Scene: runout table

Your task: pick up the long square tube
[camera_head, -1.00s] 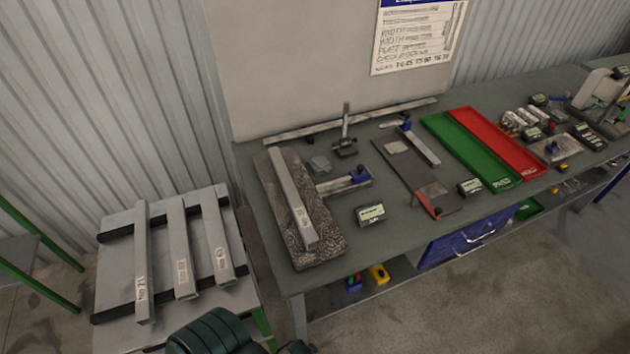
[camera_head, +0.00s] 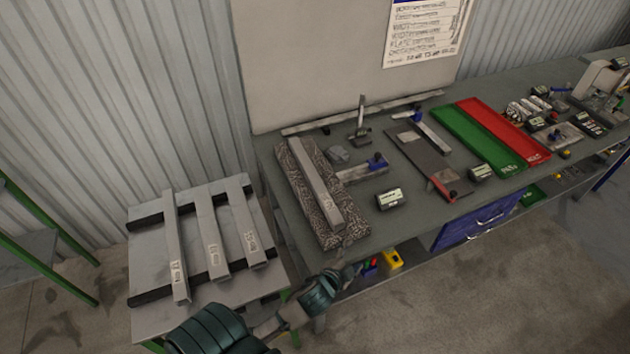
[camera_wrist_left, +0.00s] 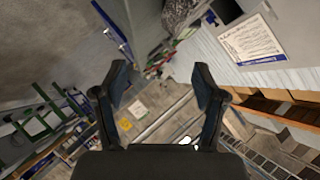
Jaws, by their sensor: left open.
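Three grey square tubes lie side by side across two black bars on the low stand at left in the head view. The leftmost tube (camera_head: 175,250) looks the longest, the middle tube (camera_head: 209,235) and right tube (camera_head: 246,225) a little shorter. Another square tube (camera_head: 318,180) lies on the speckled stone plate (camera_head: 300,200) on the bench. My left gripper (camera_head: 350,272) is in front of the bench's near edge, right of the stand and apart from all tubes. In the left wrist view its two fingers (camera_wrist_left: 163,82) are spread with nothing between them. My right gripper is not seen.
The stand (camera_head: 150,322) is left of the bench (camera_head: 400,222), with a gap between. Small gauges, a green tray (camera_head: 480,138) and a red tray (camera_head: 505,132) are on the bench. A green-framed structure (camera_head: 50,225) stands at far left.

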